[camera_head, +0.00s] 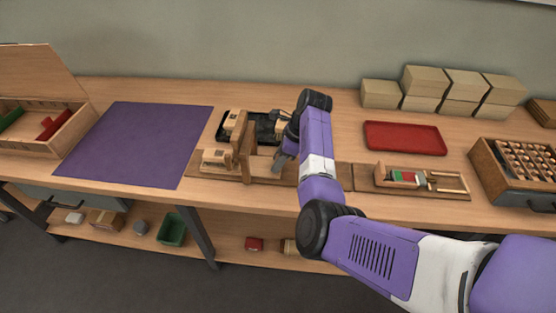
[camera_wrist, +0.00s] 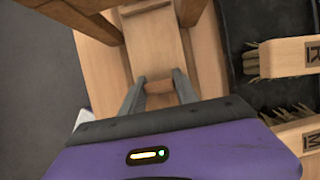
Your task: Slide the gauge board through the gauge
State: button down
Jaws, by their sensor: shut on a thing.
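The gauge (camera_head: 243,148) is a brown wooden frame with uprights, standing on a long wooden base. Its posts also show at the top of the wrist view (camera_wrist: 190,8). The gauge board (camera_wrist: 155,50) is a pale flat board, lying lengthwise towards the gap between the posts. My gripper (camera_wrist: 159,86) is shut on a small brown knob at the near end of the board. In the head view my gripper (camera_head: 281,161) is right of the gauge.
A black tray (camera_wrist: 238,70) with wooden brushes (camera_wrist: 288,55) lies close beside the gauge base. A purple mat (camera_head: 135,142) is to the left. A red tray (camera_head: 404,138) and a wooden fixture with coloured blocks (camera_head: 412,180) are to the right.

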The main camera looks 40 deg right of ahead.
aim_at(260, 166)
jog(key=shift+a, duration=0.15)
dwell(0.7)
jog(key=w+a, duration=0.2)
jog(key=w, duration=0.1)
jog(key=shift+w+a, duration=0.3)
jog(key=c, duration=0.9)
grip_release()
jog(key=shift+v, duration=3.95)
